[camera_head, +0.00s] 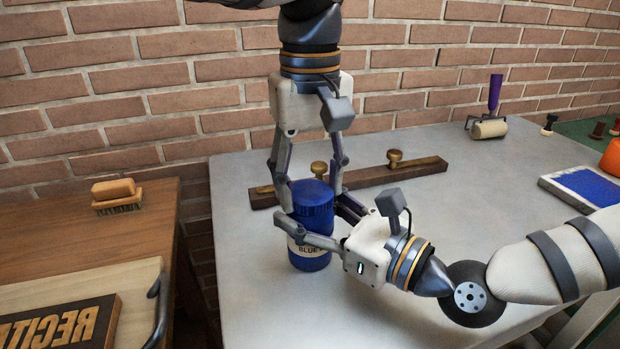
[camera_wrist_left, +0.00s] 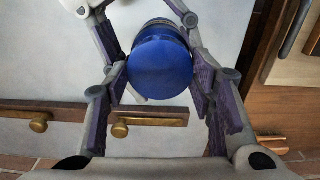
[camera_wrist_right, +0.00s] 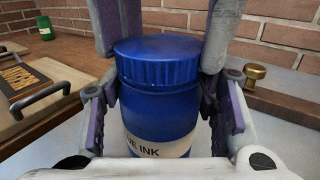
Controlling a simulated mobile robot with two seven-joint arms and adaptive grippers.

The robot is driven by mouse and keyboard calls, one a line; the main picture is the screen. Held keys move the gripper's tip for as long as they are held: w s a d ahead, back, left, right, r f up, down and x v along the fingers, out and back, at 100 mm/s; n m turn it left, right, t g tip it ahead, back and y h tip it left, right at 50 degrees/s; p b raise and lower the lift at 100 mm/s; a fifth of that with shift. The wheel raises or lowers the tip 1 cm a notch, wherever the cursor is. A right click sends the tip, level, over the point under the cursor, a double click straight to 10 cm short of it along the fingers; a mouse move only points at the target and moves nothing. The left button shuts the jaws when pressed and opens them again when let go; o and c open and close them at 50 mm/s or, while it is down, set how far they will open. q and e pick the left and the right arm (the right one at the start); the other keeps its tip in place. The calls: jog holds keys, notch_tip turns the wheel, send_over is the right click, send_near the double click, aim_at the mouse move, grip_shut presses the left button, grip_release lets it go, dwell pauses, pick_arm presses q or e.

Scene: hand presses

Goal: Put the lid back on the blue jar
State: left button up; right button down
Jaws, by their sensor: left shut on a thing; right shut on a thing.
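The blue jar (camera_head: 310,262) stands upright on the grey table, with a pale label reading BLUE INK partly hidden by a finger. The blue ribbed lid (camera_wrist_right: 158,62) sits level on top of the jar (camera_wrist_right: 160,112) in the right wrist view; I cannot tell whether it is screwed down. My left gripper (camera_head: 313,192) points down from above, shut on the lid, whose round top fills the space between its fingers in the left wrist view (camera_wrist_left: 160,66). My right gripper (camera_head: 314,224) comes from the right, shut around the jar's body.
A dark wooden bar (camera_head: 370,179) with brass knobs lies behind the jar near the brick wall. A purple-handled roller (camera_head: 489,128) and a blue pad (camera_head: 588,184) are farther right. A wooden bench (camera_head: 60,232) with a brush (camera_head: 118,201) stands left. The table's front is clear.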

pick_arm(q)
jog(key=m, duration=0.6)
jog(key=shift+m, duration=0.4)
jog(key=m, duration=0.5)
jog(key=shift+f+m, duration=0.1)
jog(key=shift+m, duration=0.2)
jog(key=o, duration=1.3)
jog(key=shift+r, duration=2.3)
